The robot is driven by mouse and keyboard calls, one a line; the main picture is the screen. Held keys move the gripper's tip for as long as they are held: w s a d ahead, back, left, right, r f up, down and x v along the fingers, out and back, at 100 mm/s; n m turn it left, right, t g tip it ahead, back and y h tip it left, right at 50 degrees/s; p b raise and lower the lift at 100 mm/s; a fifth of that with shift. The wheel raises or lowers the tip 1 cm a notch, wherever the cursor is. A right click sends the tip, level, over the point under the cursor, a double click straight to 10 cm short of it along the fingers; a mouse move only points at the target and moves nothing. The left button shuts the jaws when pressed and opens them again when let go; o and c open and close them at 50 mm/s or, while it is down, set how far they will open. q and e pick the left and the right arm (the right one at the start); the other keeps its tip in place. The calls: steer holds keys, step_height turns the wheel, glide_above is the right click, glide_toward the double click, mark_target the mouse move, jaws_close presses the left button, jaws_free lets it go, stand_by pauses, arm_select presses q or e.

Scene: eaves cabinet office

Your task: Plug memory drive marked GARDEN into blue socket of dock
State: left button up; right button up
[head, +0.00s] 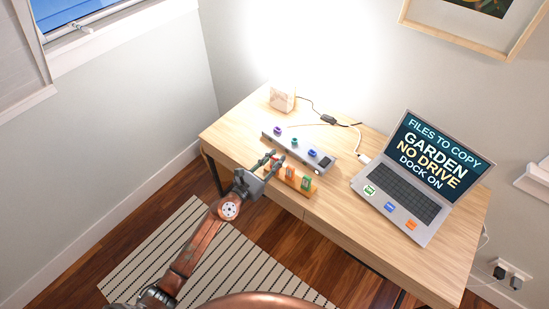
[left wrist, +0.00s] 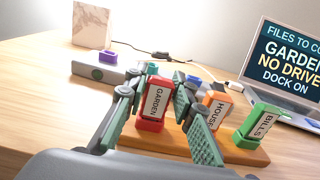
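The red memory drive marked GARDEN (left wrist: 155,104) stands upright at the left end of a wooden stand (left wrist: 240,154), its label readable in the left wrist view. My left gripper (left wrist: 165,76) is open, with one finger on each side of this drive. The gripper (head: 268,162) also shows at the stand in the head view, hiding much of the red drive. The grey dock (head: 304,149) lies behind the stand, with purple, teal and blue sockets; the blue socket (head: 312,153) is the rightmost of these. My right gripper is not in view.
An orange drive marked HOUSE (left wrist: 212,106) and a green drive marked BILLS (left wrist: 263,126) stand to the right on the same stand. A laptop (head: 405,195) stands at the right, reading "GARDEN NO DRIVE DOCK ON". A pale box (head: 282,98) and cables lie behind the dock.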

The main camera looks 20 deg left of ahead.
arm_select(q)
steer(key=o, duration=0.3)
steer(key=v, duration=0.8)
steer(key=shift+d+r, duration=0.1)
